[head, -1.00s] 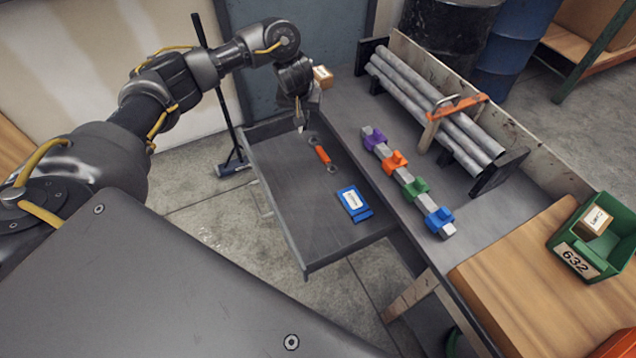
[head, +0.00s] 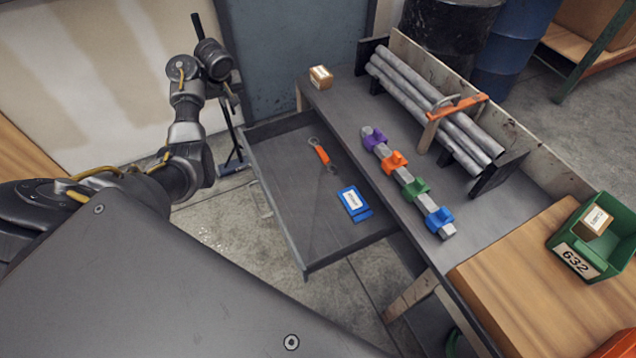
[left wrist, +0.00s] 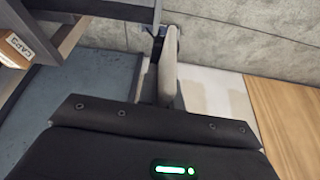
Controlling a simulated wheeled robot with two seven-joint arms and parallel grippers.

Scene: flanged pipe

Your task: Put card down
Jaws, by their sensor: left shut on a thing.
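My left gripper (head: 233,93) is raised to the left of the open drawer (head: 287,222), clear of it. My right gripper is not in view.
The drawer holds an orange-handled tool (head: 322,155) and a blue packet (head: 354,203). The bench bears a small carton (head: 320,77), a bar with coloured clamps (head: 404,178), grey pipes (head: 440,110) and a green bin (head: 600,255).

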